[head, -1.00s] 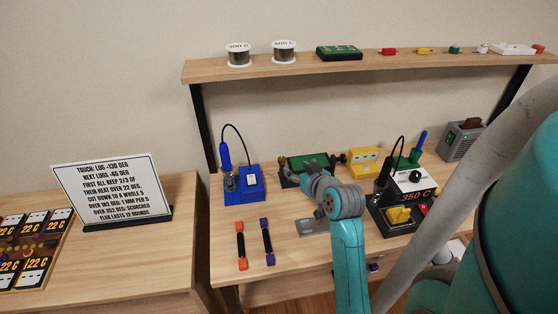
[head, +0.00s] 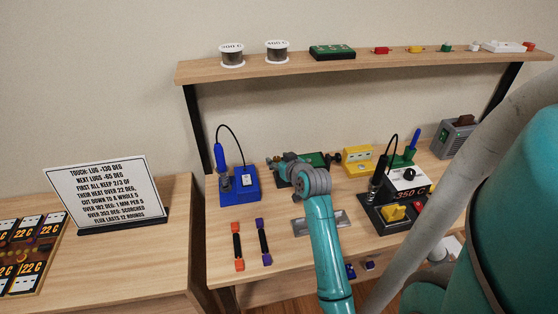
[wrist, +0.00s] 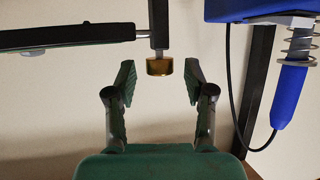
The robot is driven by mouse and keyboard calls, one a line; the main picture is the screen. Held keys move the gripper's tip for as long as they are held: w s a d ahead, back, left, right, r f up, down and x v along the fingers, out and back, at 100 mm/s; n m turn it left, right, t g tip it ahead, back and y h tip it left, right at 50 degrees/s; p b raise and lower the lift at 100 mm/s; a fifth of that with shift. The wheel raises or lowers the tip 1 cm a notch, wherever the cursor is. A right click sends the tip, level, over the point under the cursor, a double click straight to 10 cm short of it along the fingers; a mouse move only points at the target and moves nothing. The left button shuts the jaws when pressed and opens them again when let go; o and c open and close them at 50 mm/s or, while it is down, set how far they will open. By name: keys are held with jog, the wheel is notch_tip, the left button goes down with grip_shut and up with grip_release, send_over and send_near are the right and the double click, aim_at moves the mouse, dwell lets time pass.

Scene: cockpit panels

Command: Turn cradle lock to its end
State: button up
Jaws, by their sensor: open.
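The cradle holding a green board (head: 315,159) stands at the back of the workbench, partly hidden by my arm. In the wrist view a brass knob (wrist: 159,67) on a grey shaft appears in front of my gripper (wrist: 158,82). It seems to be the cradle lock. The green fingers are open, one on each side of the knob with gaps, and appear not to touch it. The dark edge of the cradle (wrist: 70,36) runs to the left of the knob. In the head view my fingertips are hidden around the cradle's left end.
A blue soldering station (head: 240,184) stands left of the cradle; its blue iron (wrist: 290,95) is at the right in the wrist view. A yellow box (head: 357,160) and a 350 C station (head: 405,190) stand to the right.

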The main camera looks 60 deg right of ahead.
grip_shut()
jog(key=shift+w+a+m+g, duration=0.1)
jog(key=shift+a+m+g, duration=0.05)
jog(key=shift+m+g, duration=0.15)
jog(key=shift+w+a+m+g+h, duration=0.15)
jog(key=shift+m+g+h, duration=0.55)
jog(key=shift+m+h, duration=0.25)
jog(key=m+g+h, duration=0.2)
jog(key=m+g, duration=0.1)
jog(key=m+g+h, duration=0.1)
jog(key=shift+w+a+m+g, duration=0.1)
jog(key=shift+w+m+g, duration=0.15)
jog(key=shift+w+g, duration=0.05)
jog(key=m+g, duration=0.1)
jog(key=g, duration=0.1)
jog(key=m+g, duration=0.3)
jog(key=m, duration=0.1)
jog(key=shift+w+g, duration=0.25)
jog(key=shift+g, duration=0.15)
